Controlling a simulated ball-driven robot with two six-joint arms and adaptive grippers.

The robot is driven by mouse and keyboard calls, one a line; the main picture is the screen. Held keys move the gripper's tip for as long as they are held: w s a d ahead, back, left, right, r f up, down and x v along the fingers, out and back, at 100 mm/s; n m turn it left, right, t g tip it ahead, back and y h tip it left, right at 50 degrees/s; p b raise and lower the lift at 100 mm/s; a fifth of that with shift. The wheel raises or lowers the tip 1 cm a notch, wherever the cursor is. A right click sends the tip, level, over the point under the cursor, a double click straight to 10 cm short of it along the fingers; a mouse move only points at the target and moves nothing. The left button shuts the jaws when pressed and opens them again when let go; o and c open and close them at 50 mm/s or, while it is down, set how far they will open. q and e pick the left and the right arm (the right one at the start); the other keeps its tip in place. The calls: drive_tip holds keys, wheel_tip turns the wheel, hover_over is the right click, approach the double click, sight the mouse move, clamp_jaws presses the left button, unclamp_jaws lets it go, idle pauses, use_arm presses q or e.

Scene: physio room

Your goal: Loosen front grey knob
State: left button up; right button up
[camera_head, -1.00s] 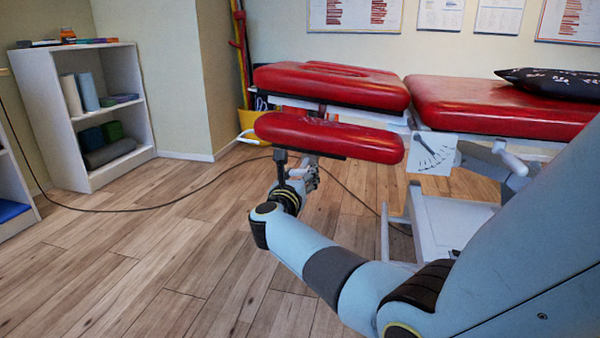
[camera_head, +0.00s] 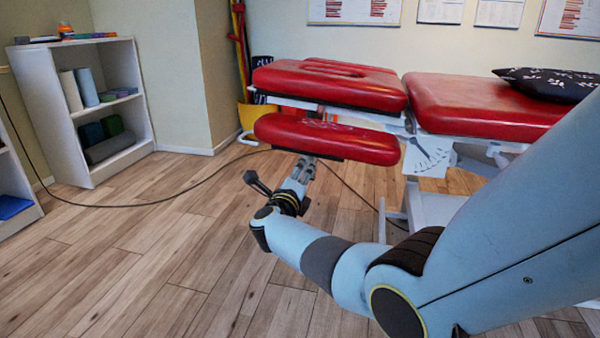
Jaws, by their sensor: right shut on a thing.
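The padded red table (camera_head: 460,105) has a lower red front pad (camera_head: 325,138). My right gripper (camera_head: 303,168) reaches up under that front pad, with its fingertips close below the pad's underside. It is shut on the front grey knob, which is small and mostly hidden by the fingers and the pad's shadow. My left gripper is out of view.
My right arm crosses the lower right, in front of the table's white base. A cable runs over the wooden floor. White shelves (camera_head: 85,110) stand at left, and a yellow bin (camera_head: 252,116) stands behind the table.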

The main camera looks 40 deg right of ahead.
drive_tip(key=shift+n+p, duration=0.35)
drive_tip(key=shift+n, duration=0.85)
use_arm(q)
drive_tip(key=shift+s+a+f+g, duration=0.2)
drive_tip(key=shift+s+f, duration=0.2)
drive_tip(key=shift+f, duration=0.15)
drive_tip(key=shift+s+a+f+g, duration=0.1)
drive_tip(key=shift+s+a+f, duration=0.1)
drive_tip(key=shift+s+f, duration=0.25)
use_arm(e)
drive_tip(key=shift+n, duration=1.1)
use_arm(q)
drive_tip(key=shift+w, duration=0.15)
use_arm(e)
drive_tip(key=o, duration=1.2)
drive_tip(key=v, duration=1.2)
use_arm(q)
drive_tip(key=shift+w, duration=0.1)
